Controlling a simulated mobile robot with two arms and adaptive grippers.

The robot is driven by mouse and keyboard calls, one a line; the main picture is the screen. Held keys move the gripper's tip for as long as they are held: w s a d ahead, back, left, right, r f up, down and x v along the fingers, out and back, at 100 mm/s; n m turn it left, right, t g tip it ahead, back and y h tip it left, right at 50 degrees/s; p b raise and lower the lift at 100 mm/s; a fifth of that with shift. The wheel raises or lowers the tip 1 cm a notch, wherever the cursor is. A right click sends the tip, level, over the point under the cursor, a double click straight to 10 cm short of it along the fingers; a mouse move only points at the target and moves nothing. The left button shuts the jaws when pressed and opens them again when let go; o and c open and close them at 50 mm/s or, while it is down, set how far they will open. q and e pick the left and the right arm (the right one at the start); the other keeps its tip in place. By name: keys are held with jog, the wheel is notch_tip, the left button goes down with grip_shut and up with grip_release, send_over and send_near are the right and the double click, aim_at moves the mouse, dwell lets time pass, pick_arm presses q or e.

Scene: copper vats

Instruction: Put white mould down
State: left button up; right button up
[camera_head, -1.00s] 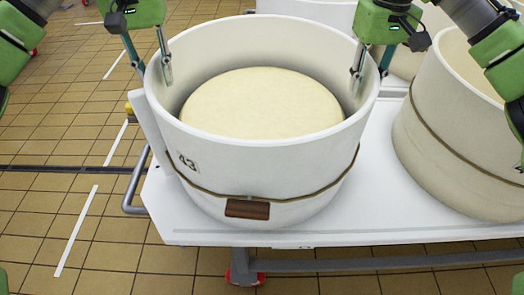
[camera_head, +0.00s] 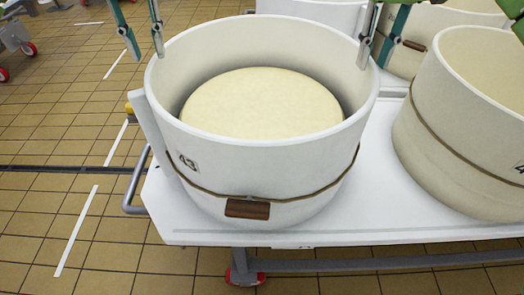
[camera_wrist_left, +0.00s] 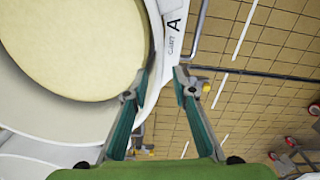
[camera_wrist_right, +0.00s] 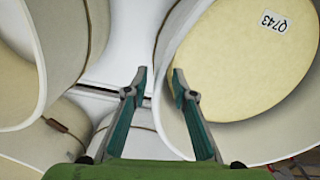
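The white mould (camera_head: 290,172) marked 43 stands upright on a white cart top (camera_head: 180,215), with a brown cord and a brown wooden block around its front. A pale round cheese (camera_head: 262,103) sits inside it. My left gripper (camera_head: 147,55) is open and empty above the mould's left rim. In the left wrist view its fingers (camera_wrist_left: 159,90) are spread either side of the rim. My right gripper (camera_head: 372,65) is open above the right rim. The right wrist view shows its two fingers (camera_wrist_right: 158,72) apart, with the rim in the gap between them.
More moulds (camera_head: 418,40) stand behind. A grey handle (camera_head: 137,180) sticks out at the cart's left end. Tiled floor (camera_head: 50,120) is open to the left.

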jog(key=shift+r, duration=2.35)
